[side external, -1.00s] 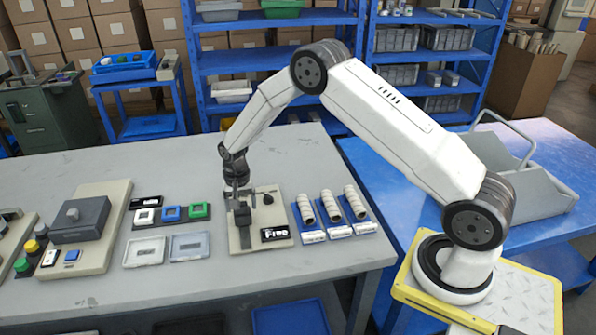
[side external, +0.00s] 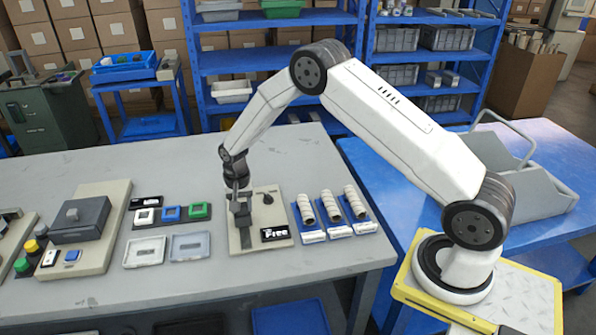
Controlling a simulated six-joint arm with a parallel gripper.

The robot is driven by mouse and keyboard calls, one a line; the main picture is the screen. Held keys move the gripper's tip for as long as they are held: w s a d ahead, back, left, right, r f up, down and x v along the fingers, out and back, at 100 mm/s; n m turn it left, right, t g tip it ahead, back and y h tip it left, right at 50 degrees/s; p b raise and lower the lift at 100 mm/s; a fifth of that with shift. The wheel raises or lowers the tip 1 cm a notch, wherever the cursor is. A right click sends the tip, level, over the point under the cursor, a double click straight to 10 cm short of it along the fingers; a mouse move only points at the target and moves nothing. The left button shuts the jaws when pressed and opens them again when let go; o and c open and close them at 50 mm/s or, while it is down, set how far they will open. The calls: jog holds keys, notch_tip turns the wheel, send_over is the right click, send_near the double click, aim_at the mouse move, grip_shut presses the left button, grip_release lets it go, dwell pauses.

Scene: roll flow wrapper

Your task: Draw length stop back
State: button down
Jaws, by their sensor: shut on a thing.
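The length stop (side external: 241,217) is a small dark block on a dark rail on a beige base plate (side external: 276,217) on the grey table. My gripper (side external: 239,204) points down at the block from above and is shut on its upper part. The fingers are small in this view and partly merge with the dark block. A black label reading "Free" (side external: 274,234) lies at the front right of the plate, and a dark knob (side external: 267,198) stands at its back right.
Several pale rolls on blue holders (side external: 331,208) stand close right of the plate. Two shallow trays (side external: 190,247) and a dark strip with white, blue and green frames (side external: 171,213) lie to the left. A beige device with a grey box (side external: 80,220) is farther left.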

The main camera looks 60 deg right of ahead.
aim_at(245, 232)
jog(key=shift+s+a, duration=1.4)
jog(key=shift+a, duration=0.05)
jog(key=shift+c, duration=1)
grip_release()
jog(key=shift+d+r, duration=0.1)
jog(key=shift+r, duration=0.05)
jog(key=shift+r, duration=0.2)
notch_tip(245, 232, up, 7)
jog(key=shift+r, duration=0.15)
